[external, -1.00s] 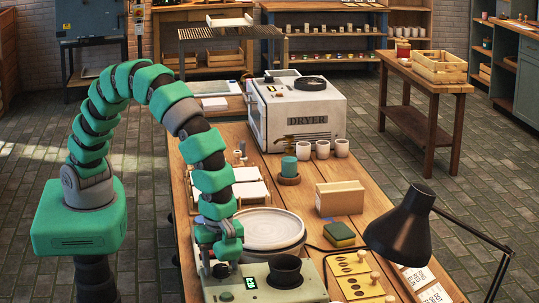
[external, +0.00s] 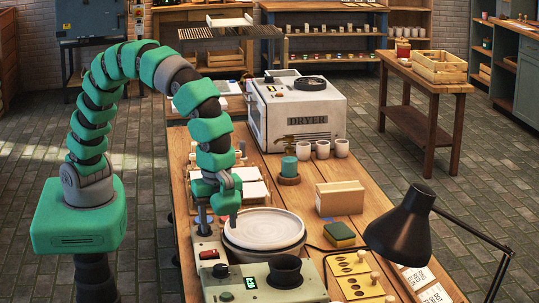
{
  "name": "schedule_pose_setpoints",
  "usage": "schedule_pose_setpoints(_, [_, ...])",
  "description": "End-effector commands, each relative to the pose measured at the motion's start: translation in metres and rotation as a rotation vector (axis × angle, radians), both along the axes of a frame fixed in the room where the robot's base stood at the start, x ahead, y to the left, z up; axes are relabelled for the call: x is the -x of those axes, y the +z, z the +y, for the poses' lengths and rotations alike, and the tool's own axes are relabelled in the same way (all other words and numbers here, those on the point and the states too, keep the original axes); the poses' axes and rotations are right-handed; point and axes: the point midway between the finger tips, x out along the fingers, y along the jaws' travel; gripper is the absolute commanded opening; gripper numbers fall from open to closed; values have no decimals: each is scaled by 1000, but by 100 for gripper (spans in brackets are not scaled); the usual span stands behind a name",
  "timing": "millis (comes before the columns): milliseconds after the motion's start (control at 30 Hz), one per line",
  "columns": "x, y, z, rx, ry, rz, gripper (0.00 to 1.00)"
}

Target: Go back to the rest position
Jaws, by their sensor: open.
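My gripper (external: 218,219) is at the end of the green segmented arm, pointing down over the left edge of the wooden worktable (external: 345,262). It is open, and I see nothing held in it. It hangs just left of a white plate (external: 264,228), which lies flat on a round stand at the near part of the table. Below and in front of the gripper is a grey-green control box (external: 262,283) with a small green display and a dark cup on top.
A white dryer (external: 299,115) stands at the table's far end. A black lamp (external: 403,229) leans in at right. White racks (external: 243,185) lie behind the gripper.

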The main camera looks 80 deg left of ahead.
Motion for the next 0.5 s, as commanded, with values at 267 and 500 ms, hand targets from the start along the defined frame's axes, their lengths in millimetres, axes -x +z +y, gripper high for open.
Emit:
schedule_pose_setpoints(267, [-1, 16, -1, 4, 0, -3, 54])
schedule_pose_setpoints(500, [-1, 16, -1, 3, 0, -3, 54])
